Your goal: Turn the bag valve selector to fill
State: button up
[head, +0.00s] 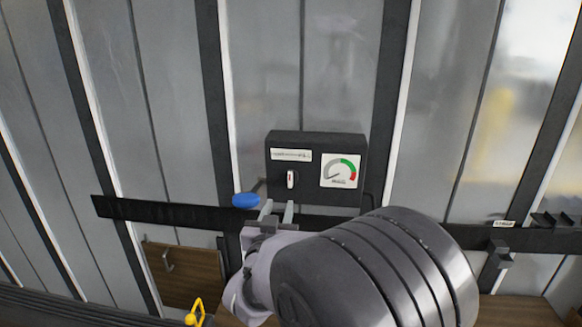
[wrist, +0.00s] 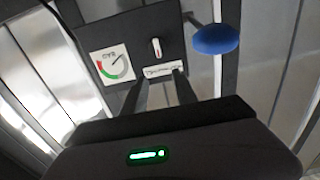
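The bag valve selector (head: 291,179) is a small white upright knob with a red mark. It sits on a dark control box (head: 315,140), left of a round gauge (head: 341,171). It also shows in the wrist view (wrist: 156,48), between and beyond my fingertips. My gripper (head: 277,209) is just below the box in the head view. Its two fingers are apart with nothing between them in the wrist view (wrist: 160,80). They point toward the box, and I see no contact with the selector. The label strip (head: 291,155) is too small to read.
A blue ball-ended lever (head: 245,200) sticks out left of the box, close to my fingers. A dark horizontal rail (head: 160,212) runs across the ribbed wall below the box. A black bracket (head: 498,253) hangs at right. A yellow hook (head: 196,312) is at lower left.

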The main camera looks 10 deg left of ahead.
aim_at(290, 176)
jog(key=w, duration=0.5)
jog(key=w+p, duration=0.1)
jog(key=w, duration=0.9)
jog(key=shift+w+d+f, duration=0.1)
jog(key=shift+w+d, duration=0.25)
jog(key=shift+w, duration=0.05)
grip_shut()
